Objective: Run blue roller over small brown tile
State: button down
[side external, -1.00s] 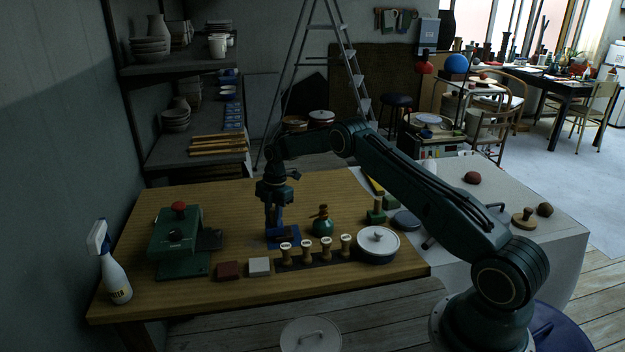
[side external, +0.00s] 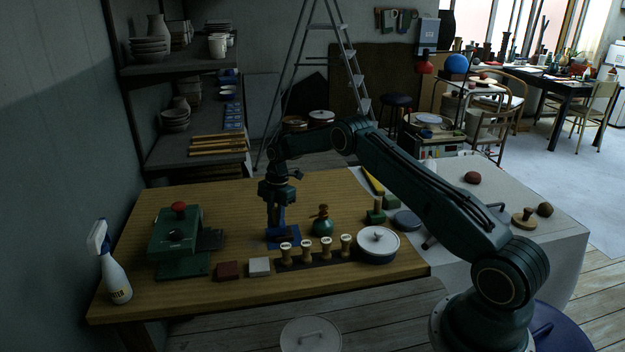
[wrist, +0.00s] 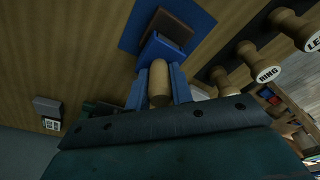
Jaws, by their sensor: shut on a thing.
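My gripper (side external: 275,222) points down over the wooden table and is shut on the wooden handle of the blue roller. The handle (wrist: 159,82) shows between the fingers in the wrist view, and the roller's blue head (wrist: 163,48) is just beyond the fingertips. The small brown tile (wrist: 172,24) lies on a blue mat (wrist: 135,28), right by the head. The mat also shows in the side view (side external: 296,233). Whether the head touches the tile cannot be told; the gripper hides part of both in the side view.
A row of wooden stamps (side external: 305,250) stands in front of the mat.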

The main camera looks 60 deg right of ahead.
jog(key=shift+s+d, duration=1.2)
jog(key=shift+s, duration=0.05)
dwell(2.2)
notch_tip(320, 180, up, 7)
dwell(1.3)
dwell(0.5)
